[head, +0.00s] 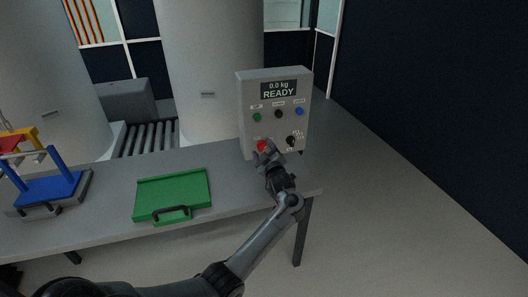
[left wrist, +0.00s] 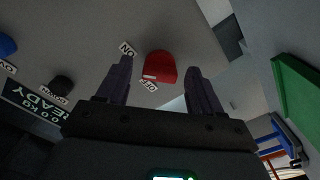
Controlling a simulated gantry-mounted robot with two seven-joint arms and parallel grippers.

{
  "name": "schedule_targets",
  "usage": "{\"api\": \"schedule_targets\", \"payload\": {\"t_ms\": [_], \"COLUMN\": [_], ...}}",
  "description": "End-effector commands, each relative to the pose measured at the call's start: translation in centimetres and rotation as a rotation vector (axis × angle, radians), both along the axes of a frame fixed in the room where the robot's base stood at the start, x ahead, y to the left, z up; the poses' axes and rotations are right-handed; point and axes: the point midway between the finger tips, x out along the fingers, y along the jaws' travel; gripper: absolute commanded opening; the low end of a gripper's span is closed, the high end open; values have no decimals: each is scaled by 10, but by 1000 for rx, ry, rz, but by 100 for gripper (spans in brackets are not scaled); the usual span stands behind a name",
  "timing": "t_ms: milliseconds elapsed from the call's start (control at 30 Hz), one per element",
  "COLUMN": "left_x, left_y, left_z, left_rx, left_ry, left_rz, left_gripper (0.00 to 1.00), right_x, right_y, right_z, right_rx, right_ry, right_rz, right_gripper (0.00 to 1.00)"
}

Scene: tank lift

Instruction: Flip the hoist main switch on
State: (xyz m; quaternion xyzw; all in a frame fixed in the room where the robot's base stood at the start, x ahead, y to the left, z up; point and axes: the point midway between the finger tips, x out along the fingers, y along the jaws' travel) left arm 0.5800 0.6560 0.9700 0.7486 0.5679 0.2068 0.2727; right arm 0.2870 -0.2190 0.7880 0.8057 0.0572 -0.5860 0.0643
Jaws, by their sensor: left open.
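The hoist control box (head: 273,92) stands at the right end of the table, its display reading "0.0 kg READY". The main switch is a red knob (head: 262,146) low on its front, partly hidden by my gripper in the head view. In the left wrist view the red knob (left wrist: 160,66) sits between ON and OFF labels, its white mark on the OFF side. My left gripper (head: 266,153) is open in front of the knob. Its fingers (left wrist: 160,84) lie either side of the knob in the picture; contact cannot be told.
Green, black and blue buttons sit above, and a black rotary knob (head: 291,141) is right of the switch. A green tray (head: 180,190) lies on the grey table (head: 110,215). A blue frame (head: 50,188) stands at left. Large tanks (head: 205,75) and a roller conveyor (head: 150,138) are behind.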

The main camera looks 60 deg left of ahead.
Motion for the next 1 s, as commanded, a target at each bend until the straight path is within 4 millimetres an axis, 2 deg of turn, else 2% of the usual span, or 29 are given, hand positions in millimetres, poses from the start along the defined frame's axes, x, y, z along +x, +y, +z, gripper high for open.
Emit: {"api": "schedule_targets", "payload": {"t_ms": [133,167,500,600,833,1000], "left_x": [0,0,0,0,0,0], "left_y": [0,0,0,0,-1,0], "left_z": [0,0,0,2,4,0], "left_rx": [0,0,0,2,39,52], "left_ry": [0,0,0,10,148,185], "left_rz": [0,0,0,-1,-1,0], "left_gripper": [66,63,11,10,10,10], "right_x": [0,0,0,0,0,0], "right_y": [1,1,2,2,1,0], "right_z": [0,0,0,3,27,28], "right_rx": [3,4,7,7,6,0], "right_ry": [0,1,1,2,1,-1], "right_rz": [-2,-3,-5,-5,-4,-1], "right_gripper": [43,43,43,43,43,43]}}
